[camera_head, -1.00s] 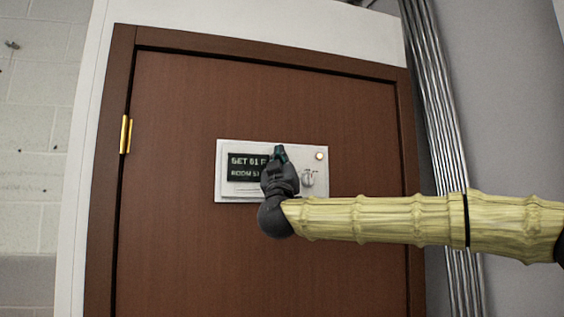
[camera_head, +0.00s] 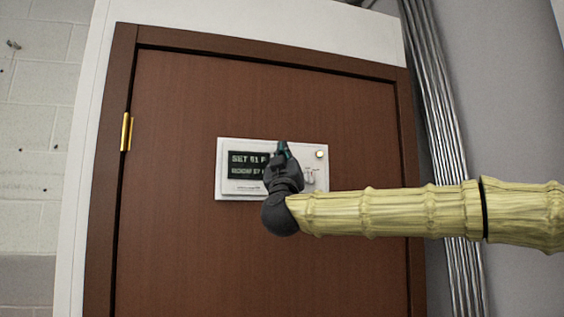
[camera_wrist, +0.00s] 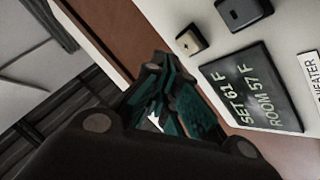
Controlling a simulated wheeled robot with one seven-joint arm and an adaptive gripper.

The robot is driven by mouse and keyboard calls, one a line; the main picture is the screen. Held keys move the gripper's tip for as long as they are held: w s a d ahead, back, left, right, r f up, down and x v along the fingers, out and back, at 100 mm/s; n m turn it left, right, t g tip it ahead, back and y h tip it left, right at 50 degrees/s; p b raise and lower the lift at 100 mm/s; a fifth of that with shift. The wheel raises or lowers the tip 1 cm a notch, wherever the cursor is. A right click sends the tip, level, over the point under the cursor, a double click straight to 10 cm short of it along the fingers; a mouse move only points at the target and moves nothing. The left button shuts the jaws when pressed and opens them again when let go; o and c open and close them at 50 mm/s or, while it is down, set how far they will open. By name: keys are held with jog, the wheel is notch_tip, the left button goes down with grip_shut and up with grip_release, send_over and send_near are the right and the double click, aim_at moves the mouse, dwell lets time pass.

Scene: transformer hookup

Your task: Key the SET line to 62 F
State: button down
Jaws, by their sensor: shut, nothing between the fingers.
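The white control panel (camera_head: 240,190) is mounted on a brown door. Its dark display (camera_head: 245,165) reads SET 61 F on the top line; in the wrist view the display (camera_wrist: 250,88) also reads ROOM 57 F below. A small beige key with a plus-like mark (camera_wrist: 191,41) sits beside the display in the wrist view. My gripper (camera_head: 283,148) is shut and empty in front of the panel, covering part of the display's right end.
A dark switch or knob (camera_wrist: 243,14) lies beyond the beige key. A round lit lamp (camera_head: 320,155) is at the panel's upper right, above a small dial (camera_head: 309,178). A HEATER label (camera_wrist: 312,75) is by the display. Metal conduits (camera_head: 440,130) run along the right wall.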

jog(key=s+b, duration=0.1)
jog(key=s, duration=0.1)
jog(key=s+d, duration=0.1)
jog(key=s, duration=0.1)
jog(key=shift+d+b, duration=0.15)
jog(key=shift+b, duration=0.25)
dwell(1.8)
